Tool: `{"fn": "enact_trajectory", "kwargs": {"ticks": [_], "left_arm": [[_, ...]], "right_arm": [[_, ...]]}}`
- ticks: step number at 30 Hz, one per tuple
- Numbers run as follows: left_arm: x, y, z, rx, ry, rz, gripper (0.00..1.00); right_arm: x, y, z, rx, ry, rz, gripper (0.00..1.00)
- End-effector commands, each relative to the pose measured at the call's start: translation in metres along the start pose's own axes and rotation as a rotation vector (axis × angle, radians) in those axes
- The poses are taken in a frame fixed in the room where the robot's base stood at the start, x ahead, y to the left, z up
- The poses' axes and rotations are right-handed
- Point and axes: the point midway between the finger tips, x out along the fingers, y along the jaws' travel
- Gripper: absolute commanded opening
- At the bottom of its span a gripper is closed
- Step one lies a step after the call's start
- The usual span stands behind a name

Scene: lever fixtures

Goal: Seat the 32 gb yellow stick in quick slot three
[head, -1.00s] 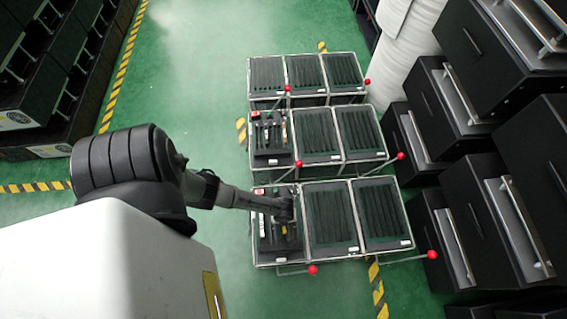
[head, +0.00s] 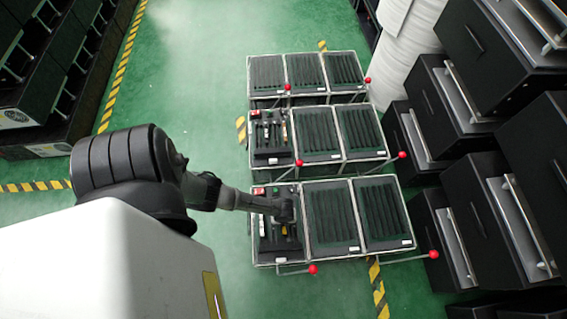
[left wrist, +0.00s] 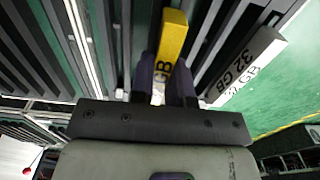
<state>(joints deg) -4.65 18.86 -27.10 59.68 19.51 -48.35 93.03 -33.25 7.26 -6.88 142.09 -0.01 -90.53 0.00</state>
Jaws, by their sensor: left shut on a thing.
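My left gripper (head: 285,212) is over the open front-left compartment (head: 259,258) of the nearest unit in the head view. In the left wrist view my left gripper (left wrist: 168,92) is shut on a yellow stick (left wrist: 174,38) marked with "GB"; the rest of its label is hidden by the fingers. A bit of yellow (head: 285,230) also shows below the gripper in the head view. A white stick marked 32 GB (left wrist: 248,65) stands to the right of the yellow one. I cannot tell which slot lies under the yellow stick or whether it is in one.
Nearby compartments have ribbed dark covers (head: 330,218). Red-knobbed levers (head: 313,269) stick out at the units' edges. A second open compartment (head: 270,140) is in the middle row. Black cabinets (head: 487,225) stand at the right. Green floor (head: 210,100) is clear at the left.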

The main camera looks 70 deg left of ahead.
Motion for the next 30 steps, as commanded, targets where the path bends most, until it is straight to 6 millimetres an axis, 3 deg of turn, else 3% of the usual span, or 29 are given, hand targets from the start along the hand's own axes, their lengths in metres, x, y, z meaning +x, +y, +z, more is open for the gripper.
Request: {"fn": "enact_trajectory", "kwargs": {"ticks": [18,19,28,30], "left_arm": [[0.015,0.000,0.000,0.000,0.000,0.000,0.00],[0.015,0.000,0.000,0.000,0.000,0.000,0.17],[0.015,0.000,0.000,0.000,0.000,0.000,0.46],[0.015,0.000,0.000,0.000,0.000,0.000,0.46]], "right_arm": [[0.010,-0.003,0.003,0.007,0.001,-0.006,0.43],[0.010,-0.003,0.003,0.008,0.001,-0.006,0.43],[0.009,-0.003,0.002,0.010,0.002,-0.008,0.43],[0.009,-0.003,0.002,0.010,0.002,-0.008,0.43]]}}
